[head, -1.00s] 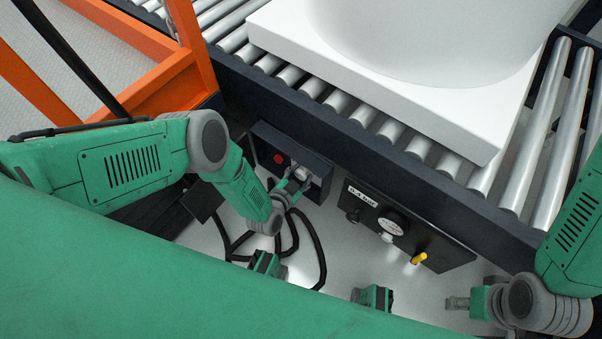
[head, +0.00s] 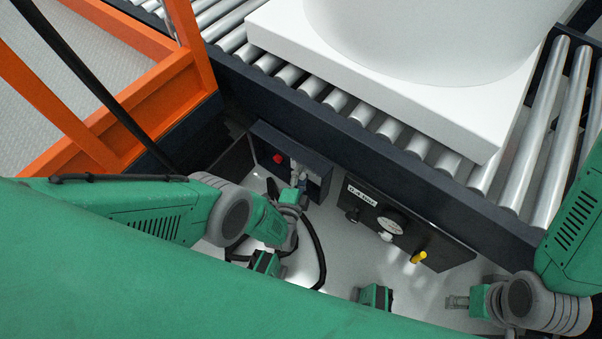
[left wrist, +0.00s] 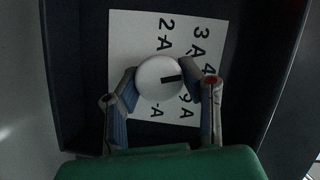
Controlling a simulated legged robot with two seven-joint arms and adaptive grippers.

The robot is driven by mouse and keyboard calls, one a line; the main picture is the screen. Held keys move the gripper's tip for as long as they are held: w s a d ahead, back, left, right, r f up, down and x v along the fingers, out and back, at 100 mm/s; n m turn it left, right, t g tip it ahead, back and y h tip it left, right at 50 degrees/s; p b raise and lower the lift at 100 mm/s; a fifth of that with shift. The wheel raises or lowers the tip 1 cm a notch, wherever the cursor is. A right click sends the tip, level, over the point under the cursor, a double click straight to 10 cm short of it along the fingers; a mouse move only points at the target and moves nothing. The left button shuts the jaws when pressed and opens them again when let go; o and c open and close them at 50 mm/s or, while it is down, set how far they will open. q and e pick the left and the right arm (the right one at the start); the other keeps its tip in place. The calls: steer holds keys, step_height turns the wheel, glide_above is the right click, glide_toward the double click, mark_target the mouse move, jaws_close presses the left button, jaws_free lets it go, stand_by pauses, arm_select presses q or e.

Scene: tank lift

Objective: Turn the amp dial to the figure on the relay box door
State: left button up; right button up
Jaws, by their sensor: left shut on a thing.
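The amp dial (left wrist: 152,80) is a white round knob with a black mark in the left wrist view. It sits on a white plate (left wrist: 125,35) with tilted figures, among them 2 A and 3 A; others are partly covered. The mark points right, roughly toward a partly hidden 4. My left gripper (head: 297,178) reaches into the dark relay box (head: 318,168); its fingers (left wrist: 160,76) are shut on the dial from both sides. I cannot read a figure on the box door. My right gripper (head: 456,302) is at lower right, away from the box; its jaws are unclear.
A red button (head: 278,157) is on the box beside the dial. A dark panel with a gauge (head: 392,222), a label (head: 362,195) and a yellow handle (head: 419,258) is to the right. The roller conveyor (head: 380,130) and orange frame (head: 150,90) bound the space.

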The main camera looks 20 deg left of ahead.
arm_select(q)
steer(key=shift+s+f+m, duration=0.25)
steer(key=shift+f+m, duration=0.1)
steer(key=shift+m, duration=0.25)
steer(key=shift+d+m, duration=0.1)
steer(key=shift+m, duration=0.2)
steer(key=o, duration=1.1)
steer(key=shift+s, duration=0.1)
steer(key=shift+c, duration=0.2)
steer(key=shift+o, duration=0.6)
steer(key=shift+r+t, duration=0.15)
steer(key=shift+t, duration=0.15)
steer(key=shift+w+r, duration=0.1)
steer(key=shift+w, duration=0.15)
steer(key=shift+w, duration=0.15)
